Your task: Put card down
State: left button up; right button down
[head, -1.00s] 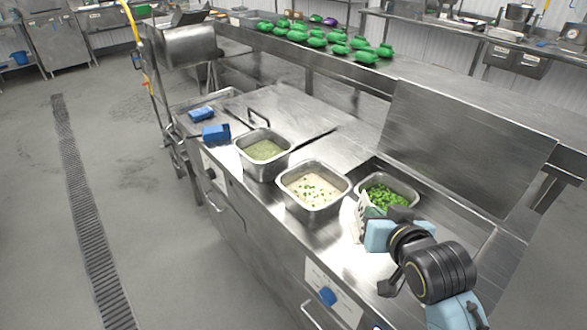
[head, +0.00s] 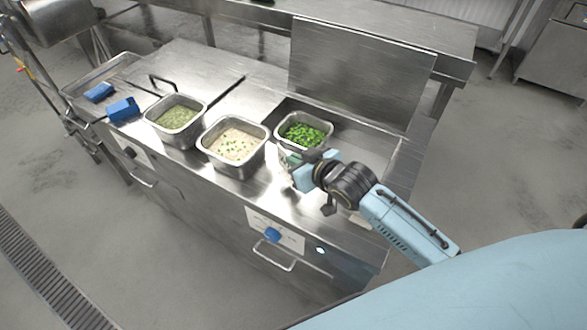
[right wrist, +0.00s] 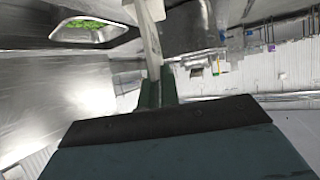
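My right gripper (head: 297,172) is over the front of the steel counter, just in front of the pan of chopped greens. It is shut on a pale, thin card (head: 281,163), which it holds upright. In the right wrist view the card (right wrist: 150,40) shows nearly edge-on, rising from between the gripper's fingers (right wrist: 156,88). The head view does not clearly show whether the card's lower edge touches the counter. My left gripper is not in view.
Three steel pans stand in a row: greenish food (head: 150,126), pale food with green bits (head: 204,150), and chopped greens (head: 328,124). Two blue objects (head: 98,92) (head: 123,109) lie at the left end. An upright steel panel (head: 360,70) stands behind. Bare counter lies right of the pans.

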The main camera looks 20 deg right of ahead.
jog(key=shift+f, duration=1.9)
jog(key=shift+f, duration=0.15)
jog(key=c, duration=1.6)
grip_release()
jog(key=shift+c, duration=0.2)
